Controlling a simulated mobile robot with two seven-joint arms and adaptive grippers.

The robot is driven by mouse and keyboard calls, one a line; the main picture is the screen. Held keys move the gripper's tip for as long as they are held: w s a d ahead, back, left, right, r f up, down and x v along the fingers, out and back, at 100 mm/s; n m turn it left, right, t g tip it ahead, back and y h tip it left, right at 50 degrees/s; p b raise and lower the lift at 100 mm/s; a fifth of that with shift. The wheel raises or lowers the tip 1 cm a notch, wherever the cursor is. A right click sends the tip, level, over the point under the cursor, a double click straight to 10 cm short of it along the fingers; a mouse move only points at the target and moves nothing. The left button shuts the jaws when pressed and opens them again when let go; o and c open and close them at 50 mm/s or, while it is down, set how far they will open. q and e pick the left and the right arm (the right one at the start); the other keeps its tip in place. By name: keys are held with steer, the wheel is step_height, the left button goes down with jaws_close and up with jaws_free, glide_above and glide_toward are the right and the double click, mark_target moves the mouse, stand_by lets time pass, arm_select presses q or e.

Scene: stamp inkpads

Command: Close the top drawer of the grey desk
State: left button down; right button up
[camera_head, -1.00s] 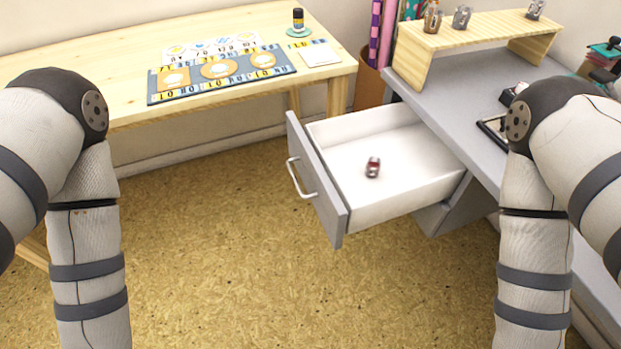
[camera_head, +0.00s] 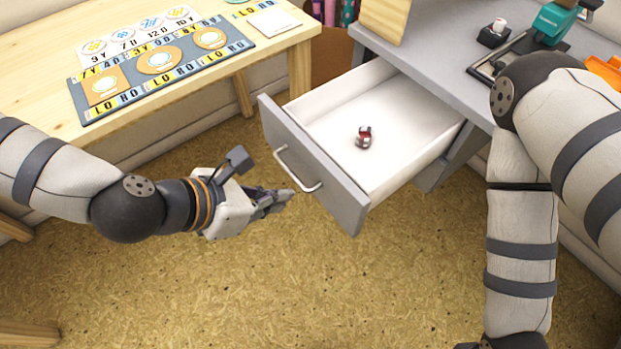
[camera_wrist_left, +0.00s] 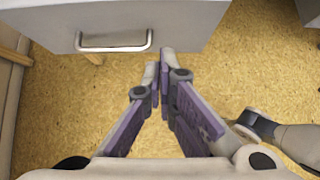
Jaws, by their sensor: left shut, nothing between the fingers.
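The top drawer (camera_head: 318,168) of the grey desk (camera_head: 440,60) is pulled open, with a grey front and white inside. A small red and silver object (camera_head: 364,137) lies on its floor. The drawer's metal handle (camera_head: 298,170) shows on the front, and the handle (camera_wrist_left: 113,43) also shows at the top of the left wrist view. My left gripper (camera_head: 286,196) is shut and empty, just in front of the drawer front, near the handle. In the wrist view its fingertips (camera_wrist_left: 158,66) are right of and slightly below the handle. My right gripper is out of view; only its arm shows.
A wooden table (camera_head: 180,120) with a printed mat (camera_head: 160,62) stands at the left. A teal stamp tool (camera_head: 553,20) and a black frame (camera_head: 490,70) are on the desk at the right. The floor (camera_head: 330,290) below the drawer is clear.

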mark_target(327, 184)
arm_select(q)
steer(key=shift+w+d+f, duration=0.6)
steer(key=shift+w+d, duration=0.15)
steer(key=shift+d, duration=0.25)
steer(key=shift+w+d+f, duration=0.55)
steer(key=shift+w+d, duration=0.2)
steer(key=shift+d, duration=0.25)
steer(key=shift+w+d+f, duration=0.6)
steer(key=shift+w+d, duration=0.15)
steer(key=shift+d, duration=0.25)
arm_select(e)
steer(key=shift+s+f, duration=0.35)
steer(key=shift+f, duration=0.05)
